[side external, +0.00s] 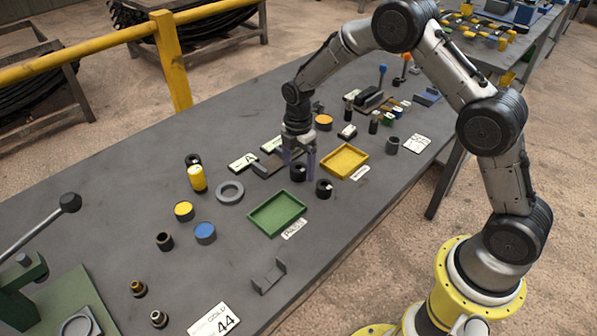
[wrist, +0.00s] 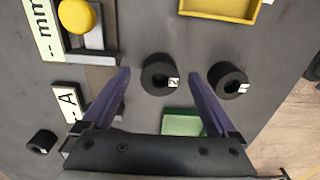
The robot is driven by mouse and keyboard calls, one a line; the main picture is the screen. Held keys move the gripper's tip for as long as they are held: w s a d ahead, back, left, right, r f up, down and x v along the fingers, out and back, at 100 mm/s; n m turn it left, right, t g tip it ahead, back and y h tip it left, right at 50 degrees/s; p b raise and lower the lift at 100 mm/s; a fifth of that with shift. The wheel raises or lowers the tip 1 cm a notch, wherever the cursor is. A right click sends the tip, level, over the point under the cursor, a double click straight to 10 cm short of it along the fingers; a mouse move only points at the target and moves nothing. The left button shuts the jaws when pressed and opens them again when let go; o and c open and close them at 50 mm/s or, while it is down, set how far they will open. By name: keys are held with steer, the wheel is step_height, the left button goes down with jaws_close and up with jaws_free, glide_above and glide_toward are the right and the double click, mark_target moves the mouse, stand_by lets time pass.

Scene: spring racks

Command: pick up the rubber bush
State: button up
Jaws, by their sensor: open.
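Several black ring-shaped bushes are on the grey bench. One bush (side external: 298,174) sits just below my gripper (side external: 299,162). In the wrist view this bush (wrist: 155,80) lies between the fingertips of my gripper (wrist: 159,73), with a small white tag that seems to read 2. A second bush (side external: 324,190) stands beside it, nearer the front edge; it shows outside the right finger in the wrist view (wrist: 226,78). A third bush (side external: 193,160) is farther left, also seen in the wrist view (wrist: 38,144). My gripper is open, pointing down, and empty.
A green tray (side external: 252,227) lies in front, and a yellow tray (side external: 336,176) lies to the right. A grey flat ring (side external: 230,192), a yellow cylinder (side external: 197,178) and label plates (side external: 243,162) are nearby. The bench's left middle is fairly clear.

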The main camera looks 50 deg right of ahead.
steer(key=shift+f, duration=0.6)
jaws_close()
steer(key=shift+r, duration=0.15)
